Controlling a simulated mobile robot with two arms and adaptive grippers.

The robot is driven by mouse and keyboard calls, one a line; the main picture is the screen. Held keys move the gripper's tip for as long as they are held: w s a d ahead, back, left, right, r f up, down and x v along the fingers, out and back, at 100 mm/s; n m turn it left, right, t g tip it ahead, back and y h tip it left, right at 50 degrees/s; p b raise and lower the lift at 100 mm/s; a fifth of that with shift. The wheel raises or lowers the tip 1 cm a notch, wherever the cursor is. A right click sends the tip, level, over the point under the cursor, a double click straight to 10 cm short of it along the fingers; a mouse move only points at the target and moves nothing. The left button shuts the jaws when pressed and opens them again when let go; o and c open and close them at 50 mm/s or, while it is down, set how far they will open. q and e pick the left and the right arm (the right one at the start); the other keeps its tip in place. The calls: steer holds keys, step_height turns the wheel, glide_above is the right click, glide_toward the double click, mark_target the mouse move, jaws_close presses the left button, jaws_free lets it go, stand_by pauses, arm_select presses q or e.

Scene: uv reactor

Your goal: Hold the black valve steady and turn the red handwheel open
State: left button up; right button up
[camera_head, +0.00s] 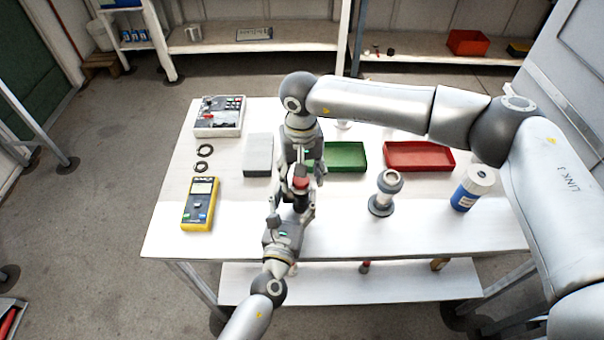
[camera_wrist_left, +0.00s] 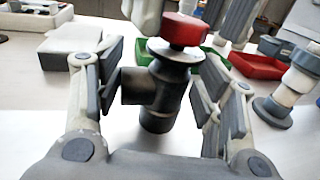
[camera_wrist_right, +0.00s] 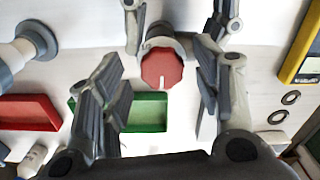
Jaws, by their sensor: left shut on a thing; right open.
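The black valve (camera_head: 300,201) stands upright above the white table with the red handwheel (camera_head: 301,183) on top. In the left wrist view the valve body (camera_wrist_left: 165,98) sits between the fingers of my left gripper (camera_wrist_left: 160,90), which is shut on it; a side port points left toward one finger. My right gripper (camera_head: 299,172) comes down from above and is open. In the right wrist view the red handwheel (camera_wrist_right: 162,70), with a white mark on its face, lies between the spread fingers of my right gripper (camera_wrist_right: 160,75), with gaps on both sides.
A grey block (camera_head: 258,155), green tray (camera_head: 345,156) and red tray (camera_head: 420,156) lie behind. A grey flanged fitting (camera_head: 386,190) and blue-labelled bottle (camera_head: 468,190) stand right. A yellow meter (camera_head: 201,203), black rings (camera_head: 204,151) and a control box (camera_head: 219,117) lie left. The table's front right is clear.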

mark_target(302, 179)
arm_select(q)
steer(key=shift+f, duration=0.1)
arm_select(e)
step_height(302, 179, up, 12)
steer(key=shift+f, duration=0.15)
stand_by(0.3)
arm_select(q)
steer(key=o, duration=1.3)
steer(key=shift+c, duration=0.2)
